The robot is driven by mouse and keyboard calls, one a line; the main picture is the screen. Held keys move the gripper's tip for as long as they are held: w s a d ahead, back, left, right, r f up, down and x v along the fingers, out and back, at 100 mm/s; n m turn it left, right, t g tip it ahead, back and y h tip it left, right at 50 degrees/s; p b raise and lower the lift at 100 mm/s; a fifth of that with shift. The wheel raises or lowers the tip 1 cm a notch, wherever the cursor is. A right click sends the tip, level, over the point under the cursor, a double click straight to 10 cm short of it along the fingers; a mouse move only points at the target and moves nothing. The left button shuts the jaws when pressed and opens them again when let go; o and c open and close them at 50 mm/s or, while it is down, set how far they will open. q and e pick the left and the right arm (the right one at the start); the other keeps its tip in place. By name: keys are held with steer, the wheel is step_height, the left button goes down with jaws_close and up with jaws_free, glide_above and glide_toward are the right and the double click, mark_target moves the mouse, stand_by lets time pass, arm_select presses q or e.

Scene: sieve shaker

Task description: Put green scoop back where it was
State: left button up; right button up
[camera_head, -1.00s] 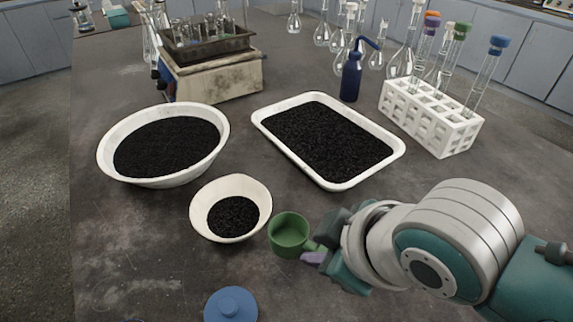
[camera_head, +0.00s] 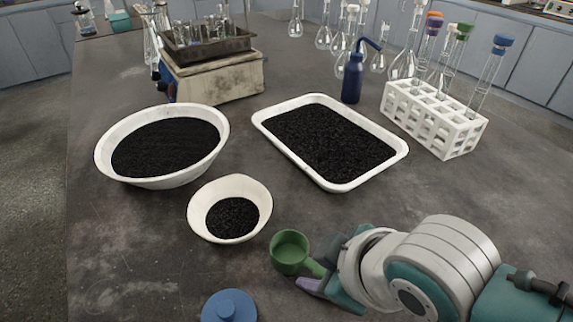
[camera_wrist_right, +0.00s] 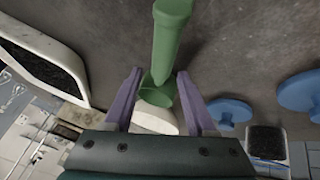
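The green scoop (camera_head: 289,251) is in front of the small white bowl, its cup at the left and its handle pointing right toward my right gripper. My right gripper (camera_head: 318,265) is low over the table with its purple fingers on either side of the handle. In the right wrist view the green scoop (camera_wrist_right: 170,40) passes between the spread fingertips (camera_wrist_right: 160,73), with a gap visible beside the handle. The scoop appears at or close to the table top; exact contact is unclear. My left gripper is not in view.
The small bowl (camera_head: 258,190), large bowl (camera_head: 103,160) and white tray (camera_head: 400,151) hold black grains. A blue lid-like disc (camera_head: 229,306) lies at the front. A test-tube rack (camera_head: 455,138), blue wash bottle (camera_head: 352,80) and shaker (camera_head: 225,78) stand behind.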

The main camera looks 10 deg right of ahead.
steer(key=shift+s+d+r+p, duration=0.1)
steer(key=shift+s+r+p, duration=0.15)
steer(key=shift+r, duration=0.2)
arm_select(q)
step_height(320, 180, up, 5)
steer(key=p, duration=0.4)
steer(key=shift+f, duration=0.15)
arm_select(e)
steer(key=s+d+r+m+g+h, duration=0.1)
steer(key=s+d+r+m, duration=0.2)
steer(key=s+r, duration=0.4)
steer(key=s+d+r+m+g, duration=0.1)
steer(key=s+d+r+m, duration=0.3)
steer(key=s+r, duration=0.3)
steer(key=shift+s+d+m+g+h, duration=0.3)
steer(key=shift+s+d+h, duration=0.1)
steer(key=shift+s+d, duration=0.3)
steer(key=shift+s+a, duration=0.1)
